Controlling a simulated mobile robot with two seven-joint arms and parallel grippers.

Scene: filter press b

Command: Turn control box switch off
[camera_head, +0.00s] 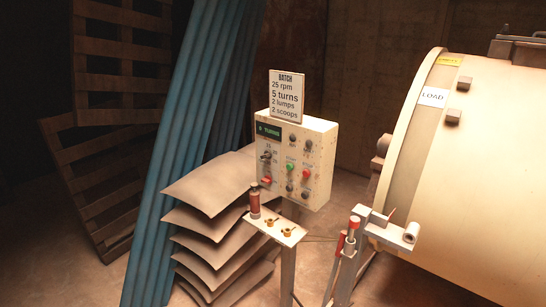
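The control box (318,178) is a cream panel on a post in the middle of the view. A green button (290,167), a red button (306,174) and several dark knobs sit on the right half. I cannot tell the switch's position at this size. Neither of my grippers shows in this view.
A small shelf (262,232) below the box holds a brown cylinder (255,203) and small brass pieces. A large cream drum (490,165) and red-handled levers (354,224) stand right. A sign (287,95) tops the box.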

